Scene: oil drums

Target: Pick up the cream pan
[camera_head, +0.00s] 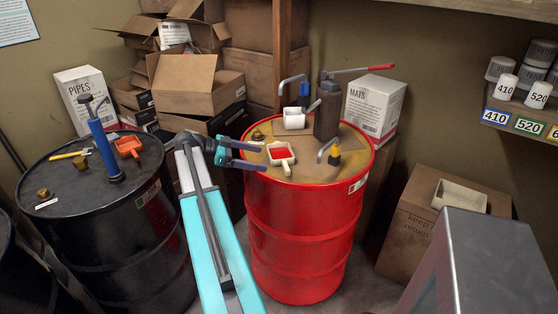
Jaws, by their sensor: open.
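A small cream pan (284,163) with a short handle and a red inside sits on the top of the red drum (300,230), near its front left. My gripper (263,157) reaches in from the left over the drum's left rim.
A white mug-like cup (293,120), a dark pump with a red lever (328,108) and a yellow-based tap (334,156) crowd the drum top. A black drum (120,230) stands left with an orange pan (128,147). A cream tray (460,197) lies on a box at right.

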